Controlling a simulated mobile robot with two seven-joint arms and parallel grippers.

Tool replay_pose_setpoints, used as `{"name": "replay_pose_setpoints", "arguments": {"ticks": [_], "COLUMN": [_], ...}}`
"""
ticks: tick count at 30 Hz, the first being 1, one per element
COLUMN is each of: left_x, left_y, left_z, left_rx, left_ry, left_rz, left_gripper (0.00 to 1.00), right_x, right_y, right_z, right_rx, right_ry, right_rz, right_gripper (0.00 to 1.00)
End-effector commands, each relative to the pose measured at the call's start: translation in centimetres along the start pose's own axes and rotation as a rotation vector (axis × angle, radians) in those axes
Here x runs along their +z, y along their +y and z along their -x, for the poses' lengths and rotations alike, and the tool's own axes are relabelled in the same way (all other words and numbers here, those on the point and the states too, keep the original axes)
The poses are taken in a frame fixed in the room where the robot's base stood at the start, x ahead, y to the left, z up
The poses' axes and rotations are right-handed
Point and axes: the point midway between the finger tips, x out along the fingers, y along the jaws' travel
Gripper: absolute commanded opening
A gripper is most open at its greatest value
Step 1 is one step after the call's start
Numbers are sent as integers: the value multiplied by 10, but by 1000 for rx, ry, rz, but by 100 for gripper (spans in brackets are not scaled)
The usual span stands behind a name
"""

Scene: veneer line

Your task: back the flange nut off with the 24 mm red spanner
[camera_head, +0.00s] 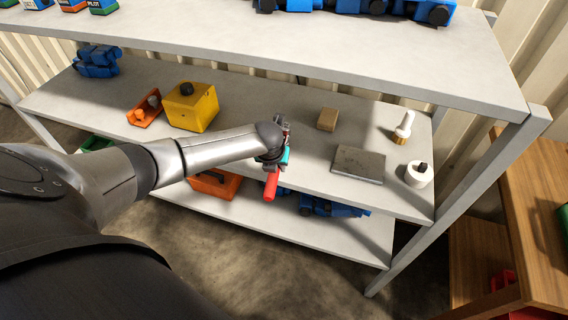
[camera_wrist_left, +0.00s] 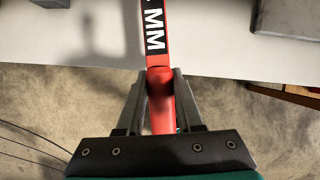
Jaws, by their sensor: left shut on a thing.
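My left gripper (camera_head: 274,163) is over the front edge of the middle shelf, with its arm coming in from the left. It is shut on the red spanner (camera_head: 271,187), whose red end sticks out toward me past the shelf edge. In the left wrist view both fingers (camera_wrist_left: 160,88) clasp the red spanner (camera_wrist_left: 160,118). Its shaft runs up out of the picture and carries a black label with white letters "MM"; the size number is cut off. The spanner's far end is hidden or out of view. I cannot make out a flange nut. My right gripper is not in view.
On the middle shelf (camera_head: 310,170) are a yellow box (camera_head: 191,106), an orange tray (camera_head: 145,108), a tan block (camera_head: 327,119), a grey plate (camera_head: 358,164), a white-handled brush (camera_head: 403,128) and a white cup (camera_head: 418,174). The upper shelf (camera_head: 330,55) overhangs behind. An orange toolbox (camera_head: 214,183) sits below.

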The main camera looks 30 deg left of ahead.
Motion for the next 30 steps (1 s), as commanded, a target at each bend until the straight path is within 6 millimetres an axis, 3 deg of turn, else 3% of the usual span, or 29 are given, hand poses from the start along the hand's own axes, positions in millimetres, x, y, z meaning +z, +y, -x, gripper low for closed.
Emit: {"name": "replay_pose_setpoints", "arguments": {"ticks": [8, 22, 30], "left_x": [0, 14, 19], "left_y": [29, 68, 71], "left_z": [-1, -12, -12], "left_rx": [-68, -176, -191], "left_ry": [-2, -6, -11], "left_rz": [-167, -424, -458], "left_gripper": [0, 0, 0], "right_x": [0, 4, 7], "right_y": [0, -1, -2], "right_z": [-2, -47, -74], "right_rx": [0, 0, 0], "right_ry": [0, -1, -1], "right_rz": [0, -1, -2], "right_gripper": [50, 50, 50]}}
